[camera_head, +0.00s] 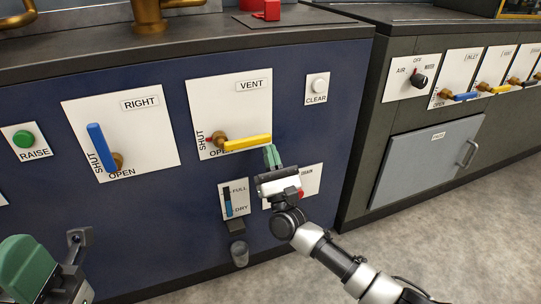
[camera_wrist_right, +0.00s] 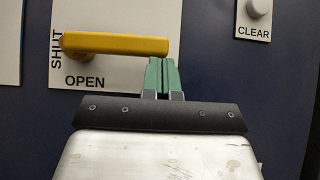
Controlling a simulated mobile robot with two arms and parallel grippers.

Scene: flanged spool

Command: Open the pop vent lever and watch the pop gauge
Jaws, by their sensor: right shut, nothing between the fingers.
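A yellow lever (camera_head: 246,143) on a brass pivot is mounted on a white plate marked VENT, SHUT and OPEN. Its handle lies nearly level and points right; it also shows in the right wrist view (camera_wrist_right: 115,44). No POP label is readable on it. My right gripper (camera_head: 271,155) is shut and empty, just below the handle's right end; its green fingertips show in the right wrist view (camera_wrist_right: 162,72). Contact with the handle cannot be told. My left gripper (camera_head: 24,264) is partly in view at lower left, its opening unclear. No dial gauge is identifiable.
A blue lever (camera_head: 101,147) stands on the RIGHT plate. A CLEAR button (camera_head: 318,86) and a green RAISE button (camera_head: 23,138) flank the plates. A FULL/DRY indicator (camera_head: 236,199) sits below.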

